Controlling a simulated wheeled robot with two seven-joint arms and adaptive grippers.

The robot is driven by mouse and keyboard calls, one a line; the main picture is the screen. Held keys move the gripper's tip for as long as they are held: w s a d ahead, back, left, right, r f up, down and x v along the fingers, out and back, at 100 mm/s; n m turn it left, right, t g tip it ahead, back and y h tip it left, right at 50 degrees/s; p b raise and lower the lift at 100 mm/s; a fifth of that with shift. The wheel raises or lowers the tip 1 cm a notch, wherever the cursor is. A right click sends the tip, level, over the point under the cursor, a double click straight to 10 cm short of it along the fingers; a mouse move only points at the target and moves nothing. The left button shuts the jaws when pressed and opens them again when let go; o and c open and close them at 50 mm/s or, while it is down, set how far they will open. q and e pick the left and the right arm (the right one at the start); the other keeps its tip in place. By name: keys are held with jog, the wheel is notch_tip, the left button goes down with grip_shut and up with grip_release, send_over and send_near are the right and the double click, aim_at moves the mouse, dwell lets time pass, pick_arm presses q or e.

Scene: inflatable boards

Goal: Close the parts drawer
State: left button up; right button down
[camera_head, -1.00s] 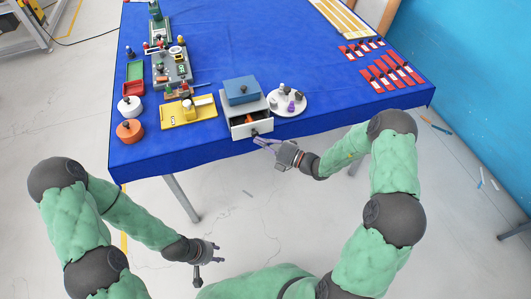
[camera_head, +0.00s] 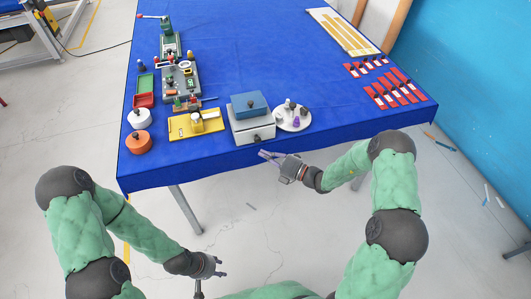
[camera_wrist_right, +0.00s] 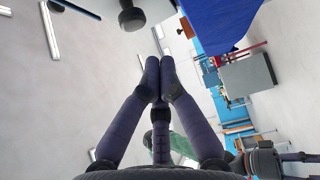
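The parts drawer is in a small grey-white cabinet (camera_head: 252,128) with a blue top, at the front edge of the blue table. The drawer front (camera_head: 248,135) now looks flush with the cabinet, and its inside is hidden. Its dark knob (camera_head: 257,138) faces me; a dark knob (camera_wrist_right: 131,16) also shows close up in the right wrist view. My right gripper (camera_head: 263,154) is just in front of and below the drawer, apart from it. Its fingertips (camera_wrist_right: 160,62) are together with nothing between them. My left gripper (camera_head: 212,280) is low, away from the table, its fingers spread and empty.
A round white tray (camera_head: 282,126) with small pieces stands right of the cabinet. A yellow tray (camera_head: 181,128) stands to its left, with orange (camera_head: 138,143) and white (camera_head: 139,118) round containers further left. Red cards lie at the right.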

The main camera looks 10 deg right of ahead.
jog(key=v, duration=0.9)
jog(key=s+a+f+n+g, duration=1)
jog(key=s+a+n+g, duration=0.15)
jog(key=s, duration=0.25)
jog(key=s+f+n+h, duration=0.4)
jog(key=s+f+n, duration=0.1)
jog(key=n, duration=1)
jog(key=s+f+n+h+b, duration=0.1)
jog(key=s+f+n+h, duration=0.4)
jog(key=n, duration=1)
jog(key=shift+a+g, duration=0.35)
jog(key=shift+a, duration=0.05)
jog(key=shift+f, duration=0.1)
